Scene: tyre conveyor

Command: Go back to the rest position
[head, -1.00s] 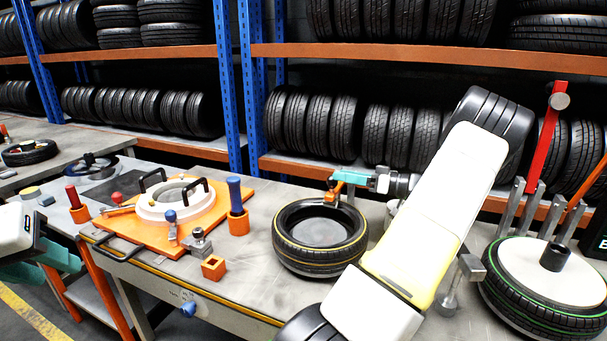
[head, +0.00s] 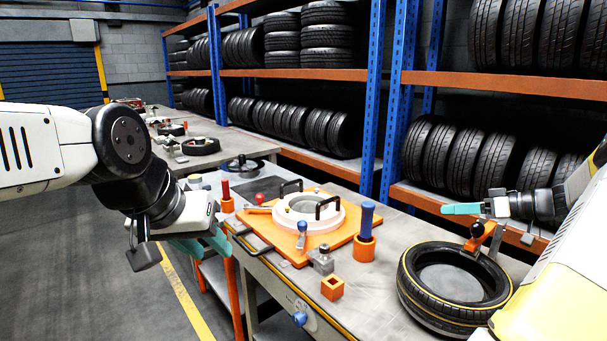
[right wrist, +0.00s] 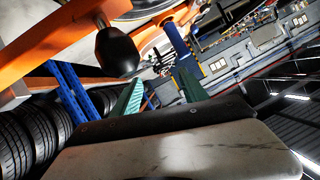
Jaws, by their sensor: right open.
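My right gripper (head: 465,208) is open and empty, just above and beside an orange lever with a black knob (head: 476,232) at the near tyre (head: 408,292). In the right wrist view its two teal fingers (right wrist: 160,92) stand apart, and the black knob (right wrist: 116,52) shows large beyond them. My left gripper (head: 205,243) hangs over the floor left of the bench, clear of everything. Its teal fingers are partly hidden and I cannot tell their opening. My right forearm covers part of the tyre's right side.
The metal bench (head: 385,250) carries an orange plate (head: 345,230) with a white ring, a blue-handled tool (head: 367,220) in an orange holder, and a small orange block (head: 332,288). Tyre racks (head: 430,195) stand behind. The floor (head: 90,255) at left is open.

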